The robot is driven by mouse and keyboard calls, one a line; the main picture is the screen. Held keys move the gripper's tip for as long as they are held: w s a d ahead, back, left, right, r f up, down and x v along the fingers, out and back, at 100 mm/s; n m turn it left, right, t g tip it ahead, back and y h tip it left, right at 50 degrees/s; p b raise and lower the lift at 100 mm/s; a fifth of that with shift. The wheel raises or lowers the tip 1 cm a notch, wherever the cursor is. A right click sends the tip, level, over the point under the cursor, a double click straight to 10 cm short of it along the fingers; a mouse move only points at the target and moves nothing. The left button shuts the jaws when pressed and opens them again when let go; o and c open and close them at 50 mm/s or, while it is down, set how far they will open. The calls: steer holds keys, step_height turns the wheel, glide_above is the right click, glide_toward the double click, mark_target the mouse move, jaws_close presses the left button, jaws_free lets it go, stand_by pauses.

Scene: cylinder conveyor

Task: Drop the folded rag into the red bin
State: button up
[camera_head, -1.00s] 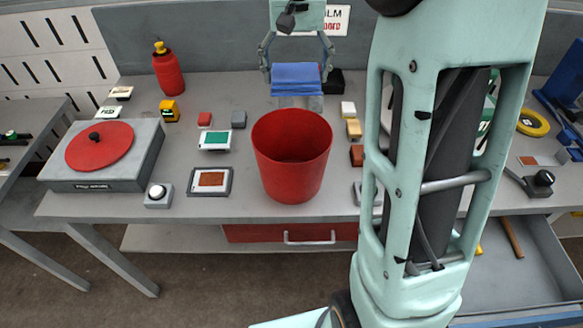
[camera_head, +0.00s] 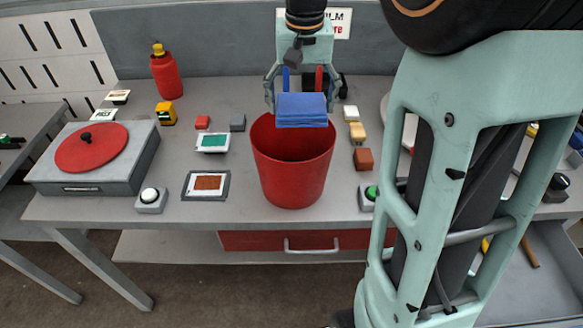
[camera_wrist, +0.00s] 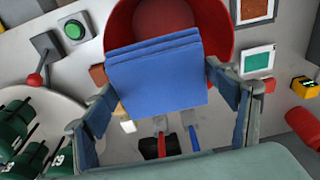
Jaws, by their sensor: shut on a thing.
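The folded blue rag (camera_head: 301,110) is held between the fingers of my gripper (camera_head: 301,100), which is shut on it. The red bin (camera_head: 292,170) stands open on the workbench near its front edge. In the head view the rag is above the bin's back rim and overlaps part of the opening. In the wrist view the rag (camera_wrist: 158,80) is between both fingers and covers part of the red bin (camera_wrist: 122,22), whose inside shows beyond the rag.
A red-topped turntable box (camera_head: 95,160) and a red bottle (camera_head: 167,72) stand at left. Small coloured blocks, including a brown one (camera_head: 362,159), lie right of the bin. A framed orange panel (camera_head: 207,183) lies left of it. My arm hides much of the right side.

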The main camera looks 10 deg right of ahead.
steer(key=o, duration=1.3)
step_height(320, 180, up, 12)
steer(key=s, duration=0.1)
steer(key=shift+s+a, duration=0.15)
steer(key=shift+s, duration=0.1)
steer(key=shift+f, duration=0.1)
